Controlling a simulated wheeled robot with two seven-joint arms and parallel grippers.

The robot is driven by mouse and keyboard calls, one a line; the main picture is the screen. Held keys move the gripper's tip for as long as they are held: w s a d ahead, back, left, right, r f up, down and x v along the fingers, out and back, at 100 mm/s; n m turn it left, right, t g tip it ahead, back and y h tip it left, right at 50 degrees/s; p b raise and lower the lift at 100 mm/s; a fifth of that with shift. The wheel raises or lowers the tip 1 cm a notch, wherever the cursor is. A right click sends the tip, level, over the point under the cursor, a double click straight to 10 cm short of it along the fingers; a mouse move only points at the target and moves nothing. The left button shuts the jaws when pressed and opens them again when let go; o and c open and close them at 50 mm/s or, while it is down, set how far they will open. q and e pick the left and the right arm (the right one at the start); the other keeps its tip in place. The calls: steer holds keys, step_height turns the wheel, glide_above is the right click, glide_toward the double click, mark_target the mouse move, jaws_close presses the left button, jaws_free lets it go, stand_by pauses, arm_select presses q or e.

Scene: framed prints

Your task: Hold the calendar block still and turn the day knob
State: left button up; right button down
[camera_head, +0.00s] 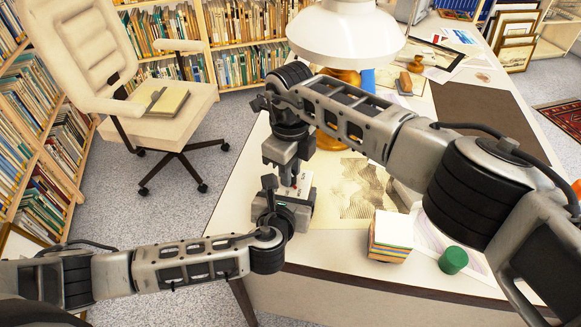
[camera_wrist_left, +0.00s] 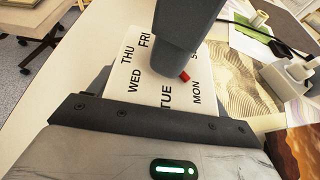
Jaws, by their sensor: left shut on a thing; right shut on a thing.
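The calendar block (camera_head: 306,181) stands near the table's left edge, mostly hidden by my grippers in the head view. In the left wrist view its white face (camera_wrist_left: 131,70) shows the day words THU, FRI, WED, TUE and MON around a dial. A small red pointer (camera_wrist_left: 184,76) lies between TUE and MON. My left gripper (camera_head: 290,194) is shut on the block from the near side. My right gripper (camera_head: 288,178) comes down from above and is shut at the middle of the dial. The day knob is hidden behind its dark fingers (camera_wrist_left: 183,45).
A lamp (camera_head: 346,35) stands behind my right arm. A stack of coloured paper (camera_head: 391,236) and a green cylinder (camera_head: 453,260) sit at the front right. A patterned print (camera_head: 362,187) lies right of the block. A chair (camera_head: 160,100) stands off the table's left side.

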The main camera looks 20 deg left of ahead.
steer(key=shift+m, duration=0.3)
steer(key=m, duration=0.3)
steer(key=shift+w+r, duration=0.1)
steer(key=m, duration=0.3)
steer(key=shift+m, duration=0.3)
steer(key=m, duration=1.2)
steer(key=shift+m, duration=0.4)
arm_select(q)
steer(key=shift+f, duration=0.1)
arm_select(e)
steer(key=m, duration=0.6)
steer(key=shift+m, duration=0.4)
arm_select(q)
steer(key=shift+s, duration=0.1)
arm_select(e)
steer(key=c, duration=1.2)
jaws_free()
